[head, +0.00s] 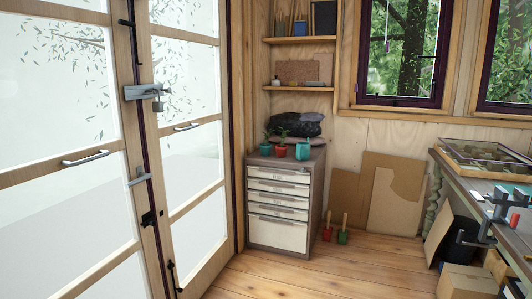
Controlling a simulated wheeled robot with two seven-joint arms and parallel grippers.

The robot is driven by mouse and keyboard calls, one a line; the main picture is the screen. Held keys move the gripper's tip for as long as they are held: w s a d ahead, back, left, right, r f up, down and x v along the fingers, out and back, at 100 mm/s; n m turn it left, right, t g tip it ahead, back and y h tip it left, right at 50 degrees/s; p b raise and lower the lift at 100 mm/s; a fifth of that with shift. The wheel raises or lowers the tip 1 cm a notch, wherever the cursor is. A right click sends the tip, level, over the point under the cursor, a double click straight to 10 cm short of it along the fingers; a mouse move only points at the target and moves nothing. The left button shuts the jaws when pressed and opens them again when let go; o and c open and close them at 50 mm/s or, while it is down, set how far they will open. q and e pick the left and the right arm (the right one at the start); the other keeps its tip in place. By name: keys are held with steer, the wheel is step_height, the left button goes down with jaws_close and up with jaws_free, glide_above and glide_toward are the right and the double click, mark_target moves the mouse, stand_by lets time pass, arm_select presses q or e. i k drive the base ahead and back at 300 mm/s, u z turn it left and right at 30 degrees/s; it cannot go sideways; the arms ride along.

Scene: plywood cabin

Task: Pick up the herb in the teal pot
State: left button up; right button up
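A small teal pot (266,149) stands at the left on top of a grey drawer cabinet (315,160), with green leaves showing above it. A red pot (281,151) with a leafy plant stands just right of it. A second teal pot (302,152) stands further right; I cannot make out any clear foliage in it. The leaves of the two left plants overlap, so which stem belongs to which pot is hard to tell. Neither of my grippers is in view.
Dark folded bags (294,126) lie behind the pots. Two small pots with handles, red (327,233) and green (343,237), stand on the floor. A workbench (470,182) and cardboard boxes (466,281) are at the right. The wooden floor (330,275) before the cabinet is clear.

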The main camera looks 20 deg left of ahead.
mark_target(265, 148)
steer(key=z, duration=0.1)
steer(key=i, duration=4.7)
steer(key=u, duration=3.2)
steer(key=i, duration=0.15)
steer(key=z, duration=0.25)
